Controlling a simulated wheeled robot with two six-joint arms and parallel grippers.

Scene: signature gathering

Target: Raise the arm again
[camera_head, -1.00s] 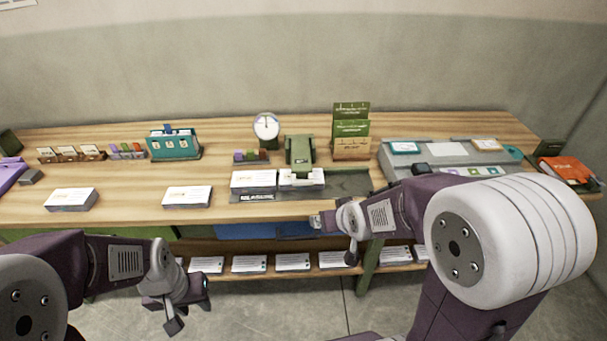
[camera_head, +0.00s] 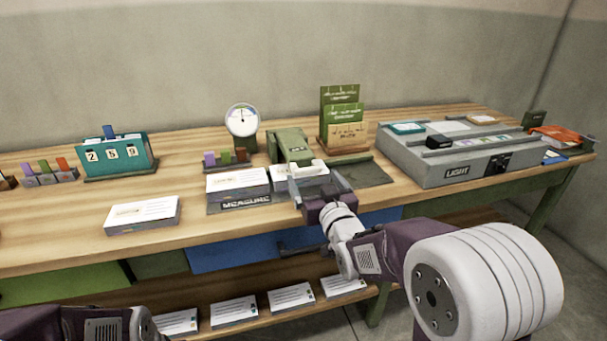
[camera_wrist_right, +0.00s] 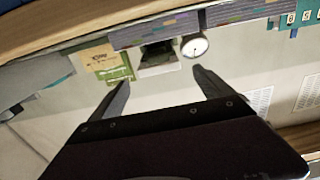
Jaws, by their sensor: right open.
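My right arm comes in from the lower right in the head view. Its gripper (camera_head: 322,186) is just in front of the measuring station, by the white part at the foot of the green device (camera_head: 290,146). I cannot tell from the head view whether it touches that part. In the right wrist view the two fingers of the right gripper (camera_wrist_right: 158,92) are spread apart with nothing between them. The dial gauge (camera_wrist_right: 194,45) and the green card stand (camera_wrist_right: 112,64) show beyond the fingers. Only a link of my left arm shows at the lower left; its gripper is out of the frame.
A white card stack (camera_head: 238,180) sits on the grey MEASURE base (camera_head: 240,206). Another stack (camera_head: 142,214) lies to its left. The grey LIGHT box (camera_head: 430,168) stands right. A teal number holder (camera_head: 118,156) is back left. Bare wood (camera_head: 60,225) lies front left.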

